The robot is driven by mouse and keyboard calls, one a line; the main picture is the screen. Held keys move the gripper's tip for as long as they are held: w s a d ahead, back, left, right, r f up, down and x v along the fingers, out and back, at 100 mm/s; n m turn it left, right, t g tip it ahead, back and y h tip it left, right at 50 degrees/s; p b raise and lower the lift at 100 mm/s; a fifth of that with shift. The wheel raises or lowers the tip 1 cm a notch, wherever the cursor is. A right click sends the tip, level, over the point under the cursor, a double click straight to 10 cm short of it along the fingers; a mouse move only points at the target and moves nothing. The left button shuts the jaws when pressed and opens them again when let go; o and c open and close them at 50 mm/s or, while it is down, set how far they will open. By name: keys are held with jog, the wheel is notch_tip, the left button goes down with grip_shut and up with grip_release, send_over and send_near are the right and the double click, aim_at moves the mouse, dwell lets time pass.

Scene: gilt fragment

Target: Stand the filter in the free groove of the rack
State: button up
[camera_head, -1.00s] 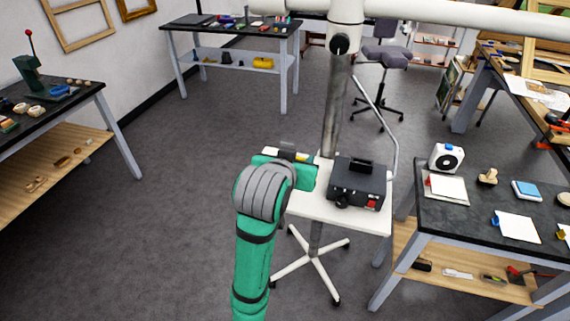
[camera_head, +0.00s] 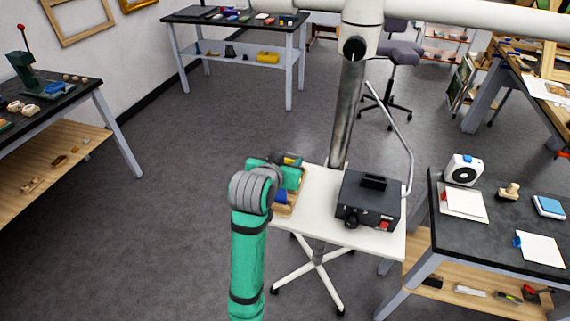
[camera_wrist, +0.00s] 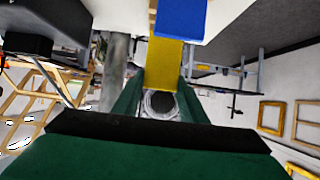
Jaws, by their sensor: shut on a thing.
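My gripper (camera_head: 290,168) is at the left end of the white cart, above the rack. In the wrist view it (camera_wrist: 164,78) is shut on a yellow plate, which I take as the filter (camera_wrist: 163,56). The filter's yellow also shows beside the gripper in the head view (camera_head: 291,160). The wooden rack (camera_head: 297,203) lies on the cart, partly hidden by my arm. A blue plate (camera_head: 281,196) is at the rack and looms close beyond the filter in the wrist view (camera_wrist: 181,18). I cannot make out the free groove, or whether the filter touches the rack.
A black box (camera_head: 368,203) stands on the white cart top (camera_head: 320,222), right of the rack, with bare surface between. A pole (camera_head: 346,115) rises behind the cart. A dark-topped bench (camera_head: 500,235) with several small items stands at the right.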

jog(key=shift+w+a+f, duration=0.15)
jog(key=shift+w+f, duration=0.35)
jog(key=shift+f, duration=0.15)
jog(key=f, duration=0.3)
jog(key=shift+w+f, duration=0.15)
jog(key=shift+w, duration=0.1)
jog(key=c, duration=0.3)
jog(key=shift+s+f, duration=0.1)
jog(key=shift+f, duration=0.25)
grip_shut()
jog(key=o, duration=1.3)
grip_release()
jog(key=shift+a+r, duration=0.15)
jog(key=shift+r, duration=0.05)
jog(key=shift+s+r, duration=0.1)
jog(key=v, duration=1.1)
jog(key=shift+s+r, duration=0.25)
